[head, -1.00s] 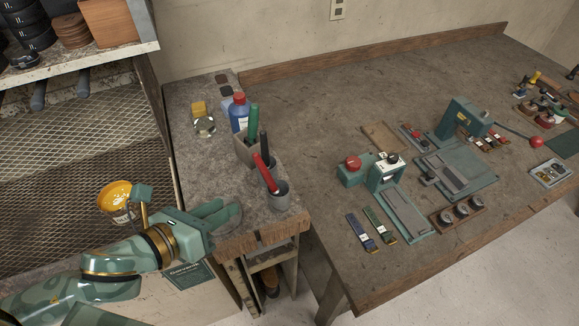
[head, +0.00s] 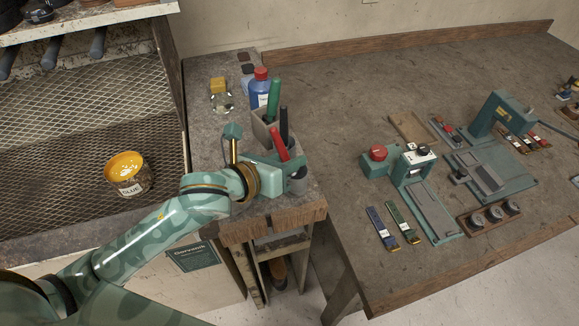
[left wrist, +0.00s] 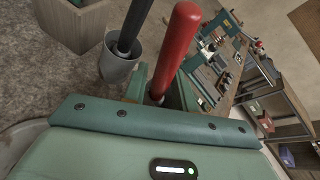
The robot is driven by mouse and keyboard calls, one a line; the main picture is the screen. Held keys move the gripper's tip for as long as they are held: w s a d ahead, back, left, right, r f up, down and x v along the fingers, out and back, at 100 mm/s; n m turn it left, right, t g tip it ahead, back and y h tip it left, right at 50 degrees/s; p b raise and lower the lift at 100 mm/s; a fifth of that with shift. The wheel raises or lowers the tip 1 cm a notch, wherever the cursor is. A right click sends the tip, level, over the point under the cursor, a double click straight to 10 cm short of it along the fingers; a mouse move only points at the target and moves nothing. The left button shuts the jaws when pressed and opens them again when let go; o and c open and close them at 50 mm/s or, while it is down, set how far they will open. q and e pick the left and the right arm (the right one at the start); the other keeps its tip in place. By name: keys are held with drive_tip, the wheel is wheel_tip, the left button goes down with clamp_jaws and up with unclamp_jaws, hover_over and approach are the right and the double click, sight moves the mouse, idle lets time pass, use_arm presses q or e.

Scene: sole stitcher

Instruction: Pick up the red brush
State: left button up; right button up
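The red brush (head: 279,143) stands tilted, its red handle up, at the front of the small side bench; its lower end is hidden by my gripper. My left gripper (head: 297,172) is low at this handle, over a grey cup that is mostly hidden. In the left wrist view the red brush (left wrist: 181,40) rises between the two green fingers (left wrist: 158,92), which stand apart on either side of its lower handle. Firm contact is not visible. My right gripper is not in view.
A black handle (head: 284,122) in a light cup (left wrist: 117,67) stands close behind. A green handle (head: 273,98) is in a grey box, with a blue bottle (head: 260,88) behind it. A glue pot (head: 127,176) sits at left. The workbench (head: 340,110) is at right.

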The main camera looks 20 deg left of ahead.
use_arm(q)
drive_tip(key=shift+x, duration=0.9)
clamp_jaws()
drive_tip(key=shift+r, duration=0.1)
